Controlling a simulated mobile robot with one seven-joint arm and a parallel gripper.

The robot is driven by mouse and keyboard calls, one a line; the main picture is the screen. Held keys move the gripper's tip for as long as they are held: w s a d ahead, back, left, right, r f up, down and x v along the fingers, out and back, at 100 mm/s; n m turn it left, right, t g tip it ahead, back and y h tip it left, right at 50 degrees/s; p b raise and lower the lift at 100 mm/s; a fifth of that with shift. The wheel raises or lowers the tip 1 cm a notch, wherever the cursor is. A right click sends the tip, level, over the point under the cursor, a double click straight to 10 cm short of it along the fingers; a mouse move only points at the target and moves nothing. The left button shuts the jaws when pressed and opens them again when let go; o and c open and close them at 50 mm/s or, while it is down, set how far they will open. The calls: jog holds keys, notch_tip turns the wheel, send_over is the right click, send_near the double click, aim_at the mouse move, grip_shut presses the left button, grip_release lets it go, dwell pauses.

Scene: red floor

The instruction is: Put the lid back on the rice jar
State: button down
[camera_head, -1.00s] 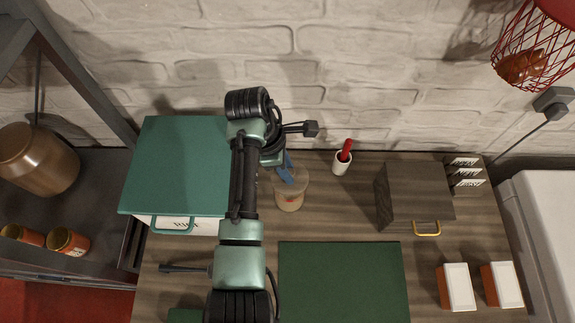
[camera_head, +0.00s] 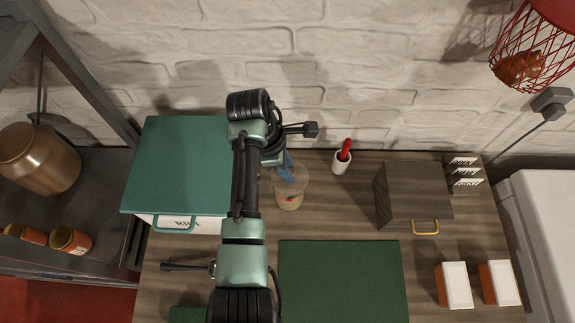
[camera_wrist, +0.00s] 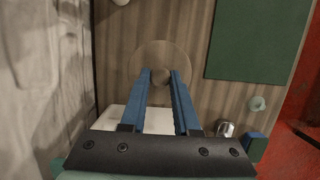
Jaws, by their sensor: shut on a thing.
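My gripper (camera_head: 286,174) points down at the jar (camera_head: 289,201), a pale round jar with a red mark on its front, standing on the wooden counter. In the wrist view, my gripper's blue fingers (camera_wrist: 163,78) are shut on the small round knob of the lid (camera_wrist: 162,50), a tan disc. The lid also shows at the jar's top in the head view (camera_head: 296,180). It lies over the jar's mouth and hides it; whether it rests on the rim or hangs just above, I cannot tell.
A white box with a green top (camera_head: 175,160) stands left of my arm. A white pot with a red-handled item (camera_head: 341,162) stands right of the jar, before the brick wall. A wooden box (camera_head: 415,190) and a green mat (camera_head: 343,280) lie further right and in front.

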dwell(0.4)
jog(key=shift+c, duration=0.4)
grip_release()
jog(key=shift+r, duration=0.15)
notch_tip(320, 180, up, 7)
jog(key=p, duration=0.8)
dwell(0.4)
grip_shut()
dwell(0.5)
